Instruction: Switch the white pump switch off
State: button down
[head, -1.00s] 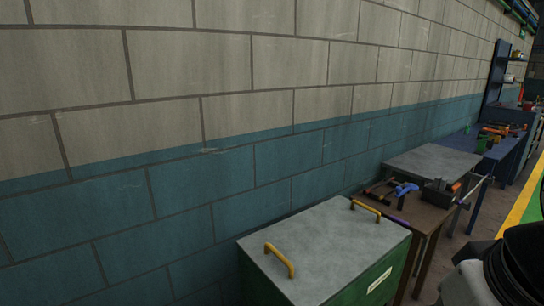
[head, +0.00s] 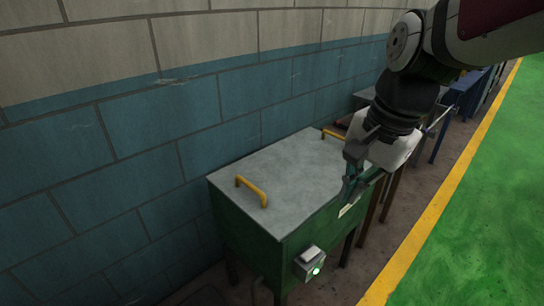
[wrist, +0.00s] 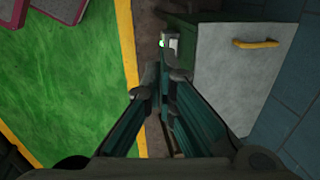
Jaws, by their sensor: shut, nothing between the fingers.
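In the wrist view the gripper (wrist: 164,78) covers part of the cabinet's near edge. The switch's lever position is too small to tell.
The cabinet's grey lid (head: 285,175) carries two yellow handles (head: 251,190). A block wall (head: 150,205) stands close behind it. Benches run along the wall behind my arm. Green floor (head: 470,220) with a yellow line (head: 440,195) lies open to the right.

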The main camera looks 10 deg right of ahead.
jog(key=w+f+m+g+b, duration=0.2)
jog(key=w+f+m+b, duration=0.2)
jog(key=w+f+m, duration=0.55)
jog(key=m+g+b, duration=0.1)
jog(key=m+b, duration=0.3)
jog(key=m, duration=0.4)
send_over(308, 255)
jog(key=w+d, duration=0.2)
notch_tip(308, 255, down, 17)
jog(key=shift+d, duration=0.1)
jog(key=f, duration=0.4)
jog(key=s+a+f+b, duration=0.1)
jog(key=f, duration=0.4)
jog(key=a+f+b, duration=0.1)
jog(key=f, duration=0.3)
jog(key=shift+s+f, duration=0.2)
jog(key=shift+f, duration=0.1)
jog(key=shift+s+a+f+h+p, duration=0.3)
jog(key=shift+f+h, duration=0.1)
jog(key=shift+d+f+t, duration=0.1)
jog(key=shift+f+t, duration=0.05)
jog(key=shift+t, duration=0.15)
